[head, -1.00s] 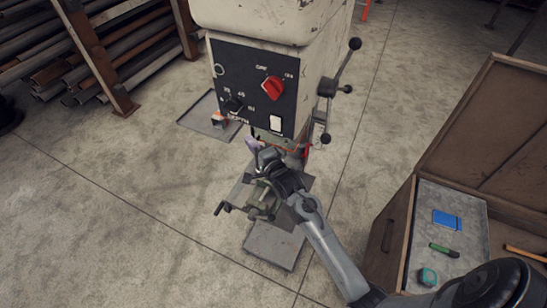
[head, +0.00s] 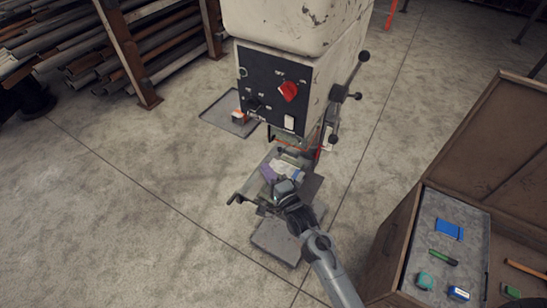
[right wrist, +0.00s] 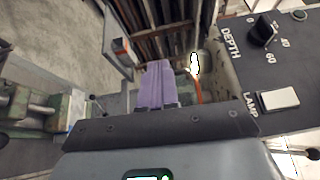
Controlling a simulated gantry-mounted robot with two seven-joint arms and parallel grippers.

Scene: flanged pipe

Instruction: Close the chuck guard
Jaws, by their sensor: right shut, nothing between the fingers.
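The drill press head (head: 300,55) stands at the centre of the head view. An orange-red edge (head: 295,145) shows just under its control panel, perhaps part of the chuck guard; an orange strip also shows in the right wrist view (right wrist: 196,88). I cannot make out the guard's clear part or its angle. My right gripper (head: 268,172) is below and in front of the panel, over the drill table. Its purple fingers (right wrist: 157,80) are together and empty, apart from the orange strip in the picture. My left gripper is not in view.
The control panel (head: 272,88) has a red switch (head: 288,91) and a white lamp button (head: 290,122). Feed handles (head: 340,95) stick out at the right. An open wooden chest (head: 490,170) with small items stands at the right. Pipes (head: 60,45) are stacked at back left.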

